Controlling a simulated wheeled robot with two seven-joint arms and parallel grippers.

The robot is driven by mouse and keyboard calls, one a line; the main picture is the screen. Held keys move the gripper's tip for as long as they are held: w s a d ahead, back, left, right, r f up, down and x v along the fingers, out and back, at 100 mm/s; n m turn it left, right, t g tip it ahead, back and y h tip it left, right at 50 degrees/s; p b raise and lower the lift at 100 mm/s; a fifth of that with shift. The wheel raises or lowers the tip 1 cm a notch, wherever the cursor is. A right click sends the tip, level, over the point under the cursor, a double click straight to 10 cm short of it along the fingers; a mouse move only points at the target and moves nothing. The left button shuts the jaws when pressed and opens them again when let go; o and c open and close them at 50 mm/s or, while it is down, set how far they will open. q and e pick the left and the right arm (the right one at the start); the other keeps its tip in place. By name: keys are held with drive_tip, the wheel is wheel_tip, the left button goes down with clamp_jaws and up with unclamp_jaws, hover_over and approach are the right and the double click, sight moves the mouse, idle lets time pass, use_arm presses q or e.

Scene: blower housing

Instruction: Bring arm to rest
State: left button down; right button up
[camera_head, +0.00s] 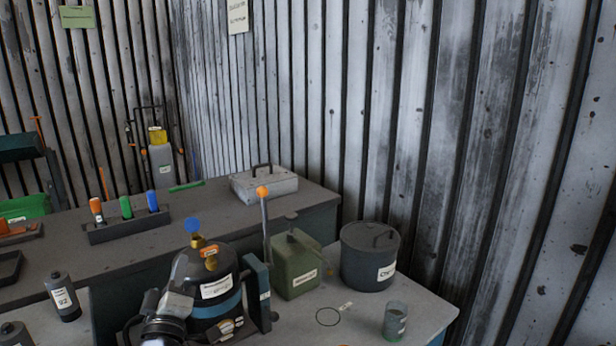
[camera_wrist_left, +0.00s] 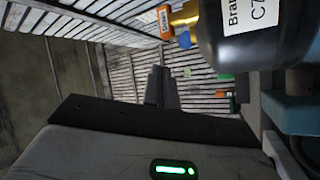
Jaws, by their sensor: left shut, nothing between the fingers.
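My left gripper (camera_wrist_left: 161,85) is shut and empty, its fingers together in the left wrist view. In the head view my left wrist and gripper (camera_head: 172,305) show at the bottom, close to the left side of a dark labelled housing (camera_head: 225,315) with a blue band. I cannot tell whether they touch. The housing also shows at the upper right of the left wrist view (camera_wrist_left: 222,50), with a brass fitting (camera_wrist_left: 186,14) and an orange tag (camera_wrist_left: 166,22). My right gripper is not in view.
A rack of coloured handles (camera_head: 130,226) and a grey case (camera_head: 264,185) sit on the bench behind. A labelled bottle (camera_head: 63,298) stands at left.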

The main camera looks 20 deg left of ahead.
use_arm(q)
drive_tip(key=s+d+f+m+g+h, duration=0.35)
drive_tip(key=d+f+m+h, duration=0.3)
drive_tip(key=d+f, duration=0.35)
drive_tip(key=s+d+f+m+g+h, duration=0.1)
drive_tip(key=s+d+f+m+g, duration=0.2)
drive_tip(key=s+d+f+m, duration=0.2)
drive_tip(key=s+d+f+m+g+h, duration=0.2)
drive_tip(key=s+d+f+m+g, duration=0.2)
drive_tip(key=s+f, duration=0.7)
drive_tip(key=s+d+m, duration=0.2)
drive_tip(key=s+d, duration=0.1)
drive_tip(key=shift+d, duration=0.25)
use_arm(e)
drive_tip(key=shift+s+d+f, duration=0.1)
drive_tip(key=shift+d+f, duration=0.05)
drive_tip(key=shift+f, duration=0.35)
use_arm(q)
drive_tip(key=shift+w+g, duration=0.1)
drive_tip(key=shift+g, duration=0.15)
